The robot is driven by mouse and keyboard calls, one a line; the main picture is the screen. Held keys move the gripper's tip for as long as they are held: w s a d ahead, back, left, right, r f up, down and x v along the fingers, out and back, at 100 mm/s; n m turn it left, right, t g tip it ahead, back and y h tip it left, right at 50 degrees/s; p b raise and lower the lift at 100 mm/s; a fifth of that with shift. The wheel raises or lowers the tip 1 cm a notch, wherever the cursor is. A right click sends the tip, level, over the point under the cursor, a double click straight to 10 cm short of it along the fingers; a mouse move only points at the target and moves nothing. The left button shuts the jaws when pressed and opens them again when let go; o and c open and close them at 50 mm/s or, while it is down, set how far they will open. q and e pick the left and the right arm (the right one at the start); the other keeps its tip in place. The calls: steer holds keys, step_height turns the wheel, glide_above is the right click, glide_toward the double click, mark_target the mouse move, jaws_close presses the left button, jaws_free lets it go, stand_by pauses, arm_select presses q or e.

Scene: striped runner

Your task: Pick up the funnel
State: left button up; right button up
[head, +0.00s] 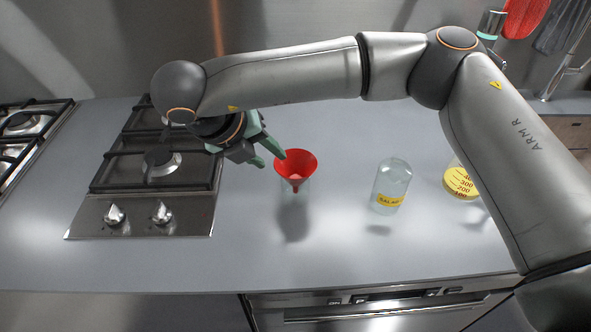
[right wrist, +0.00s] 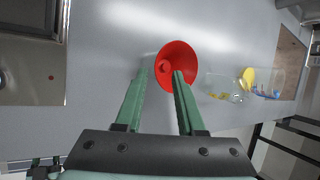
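The red funnel (head: 296,162) stands upright, wide mouth up, above the grey counter. A faint clear shape shows below it; I cannot tell whether it is a glass vessel. My right gripper (head: 271,159) is just left of the funnel's rim with its two green fingers apart and nothing held. In the right wrist view the funnel (right wrist: 177,53) lies ahead of the open right gripper (right wrist: 161,72). One fingertip overlaps the funnel's lower edge in the picture, and the other is to its left. I cannot tell whether they touch it.
A clear bottle with a yellow label (head: 391,185) stands right of the funnel. A gas hob (head: 150,190) lies left. The counter's front middle is clear.

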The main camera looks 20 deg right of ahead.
steer(key=shift+p+x, duration=0.3)
steer(key=shift+x, duration=1.7)
steer(key=shift+a, duration=0.2)
jaws_close()
